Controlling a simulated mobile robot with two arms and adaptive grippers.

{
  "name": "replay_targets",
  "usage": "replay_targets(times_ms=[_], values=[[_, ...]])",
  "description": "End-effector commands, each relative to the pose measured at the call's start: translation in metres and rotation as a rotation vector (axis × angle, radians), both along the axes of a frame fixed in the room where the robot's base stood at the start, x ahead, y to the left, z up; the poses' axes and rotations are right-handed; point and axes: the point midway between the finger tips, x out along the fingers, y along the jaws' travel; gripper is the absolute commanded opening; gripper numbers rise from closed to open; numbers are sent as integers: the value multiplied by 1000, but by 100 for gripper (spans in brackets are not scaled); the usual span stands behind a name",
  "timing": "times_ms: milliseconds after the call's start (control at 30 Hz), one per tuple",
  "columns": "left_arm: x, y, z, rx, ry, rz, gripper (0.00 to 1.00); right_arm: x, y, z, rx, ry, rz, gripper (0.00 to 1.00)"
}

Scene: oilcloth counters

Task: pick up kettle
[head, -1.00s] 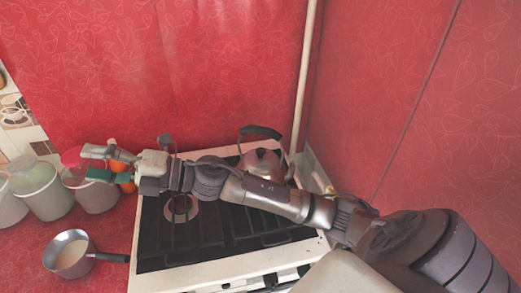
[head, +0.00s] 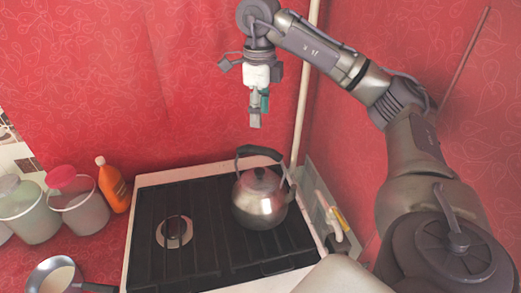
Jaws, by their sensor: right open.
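A metal kettle (head: 260,203) with a dark arched handle stands upright on the right part of the black stove grate. Its handle rises above the lid and is fully in view. My right gripper (head: 257,118) hangs above the kettle, pointing down, with clear space between its fingertips and the handle. It is open and holds nothing. The arm reaches in from the right and bends down at the wrist. My left gripper is not in view.
The white stove (head: 150,178) fills the middle. At left are an orange bottle (head: 113,186), lidded jars (head: 80,207) and a saucepan (head: 57,275). A small tray (head: 325,205) with utensils stands right of the kettle, near the red wall.

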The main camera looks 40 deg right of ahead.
Motion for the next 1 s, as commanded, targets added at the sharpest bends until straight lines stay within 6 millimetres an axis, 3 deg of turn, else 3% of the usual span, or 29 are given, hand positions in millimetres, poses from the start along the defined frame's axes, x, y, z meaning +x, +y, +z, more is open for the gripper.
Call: replay_targets(times_ms=[33, 200, 400, 567, 767, 1000], values=[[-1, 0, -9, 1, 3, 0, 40, -1, 1, -17, 2, 6, 2, 54], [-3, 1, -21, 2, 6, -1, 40, -1, 2, -47, 4, 5, 3, 54], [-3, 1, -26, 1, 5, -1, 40, 0, 2, -65, 4, 0, 3, 54], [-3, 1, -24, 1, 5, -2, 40, -1, 2, -71, 4, 1, 3, 54], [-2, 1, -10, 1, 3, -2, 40, -7, 2, -95, 3, 5, 2, 54], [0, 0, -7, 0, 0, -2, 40, -6, 2, -118, 4, 0, 3, 54]])
